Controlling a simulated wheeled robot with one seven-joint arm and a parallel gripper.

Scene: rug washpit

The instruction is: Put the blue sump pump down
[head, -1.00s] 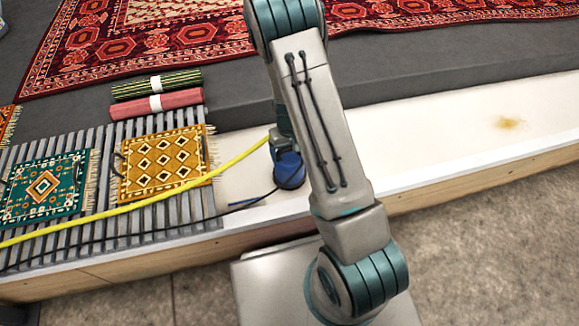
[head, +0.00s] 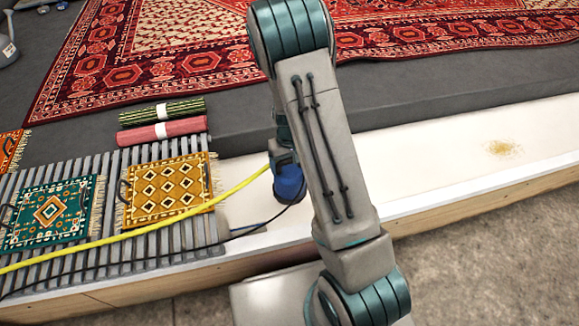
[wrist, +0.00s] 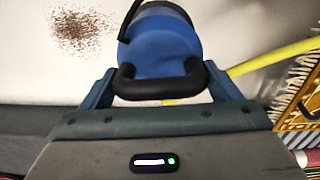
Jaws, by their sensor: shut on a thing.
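The blue sump pump (head: 290,184) hangs at my gripper over the white trough floor, right of the slatted rack, partly hidden by my arm in the head view. In the wrist view the pump (wrist: 160,48) has a rounded blue body with a black handle across its near side. My gripper (wrist: 160,88) is shut on the pump at this handle, one finger at each side. I cannot tell whether the pump's underside touches the floor. A dark cord curves from the pump down-left in the head view.
A yellow hose (head: 130,232) crosses the slatted rack (head: 190,235) and passes close to the pump. Small rugs (head: 168,190) lie on the rack, with rolled rugs (head: 160,132) behind. The white trough floor (head: 430,165) is clear to the right except for a brown stain (head: 504,148).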

